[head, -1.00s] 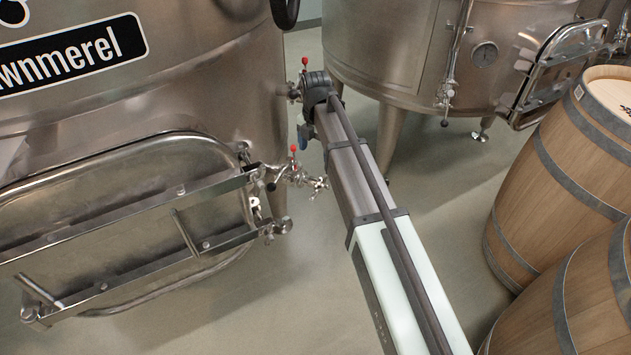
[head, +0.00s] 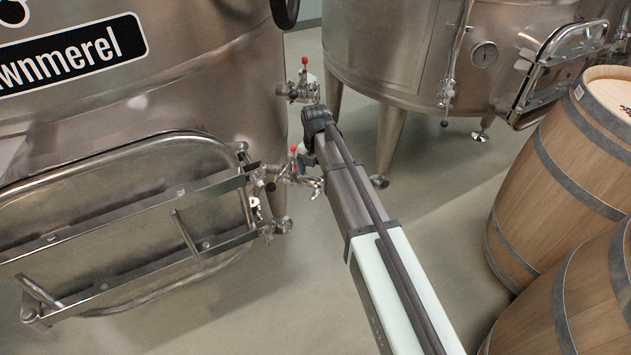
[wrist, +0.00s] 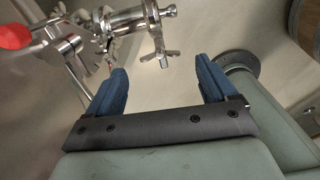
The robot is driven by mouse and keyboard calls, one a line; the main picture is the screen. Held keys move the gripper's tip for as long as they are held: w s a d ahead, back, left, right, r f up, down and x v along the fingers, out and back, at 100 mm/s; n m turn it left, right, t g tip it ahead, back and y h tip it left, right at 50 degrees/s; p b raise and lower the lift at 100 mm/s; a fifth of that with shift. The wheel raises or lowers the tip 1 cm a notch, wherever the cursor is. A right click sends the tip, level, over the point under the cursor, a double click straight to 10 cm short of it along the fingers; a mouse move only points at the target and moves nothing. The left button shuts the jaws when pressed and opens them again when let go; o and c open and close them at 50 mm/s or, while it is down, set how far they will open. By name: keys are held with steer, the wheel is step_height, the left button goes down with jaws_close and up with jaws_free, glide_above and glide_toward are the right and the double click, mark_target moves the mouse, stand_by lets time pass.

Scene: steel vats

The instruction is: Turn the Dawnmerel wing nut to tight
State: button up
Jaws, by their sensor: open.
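The steel vat labelled Dawnmerel (head: 180,85) fills the left of the head view. A lower valve with a red-tipped handle (head: 295,172) sticks out from its side. In the wrist view, a steel clamp fitting (wrist: 130,18) carries a small wing nut (wrist: 162,58) on its underside. The red handle (wrist: 15,36) shows at the left edge. My gripper (wrist: 160,66) is open and empty, its two blue fingers apart. The wing nut appears between and beyond the fingertips, not touching them. In the head view, my gripper (head: 304,160) is beside the lower valve, partly hidden by the arm.
An upper valve with a red-tipped handle (head: 303,88) sits above my gripper. A hinged door (head: 125,215) with bars is on the vat's front left. A second vat (head: 400,50) stands behind, and wooden barrels (head: 565,170) stand at right. The floor between is clear.

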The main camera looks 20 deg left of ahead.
mark_target(316, 187)
steer(key=shift+f, duration=2.15)
steer(key=c, duration=1.1)
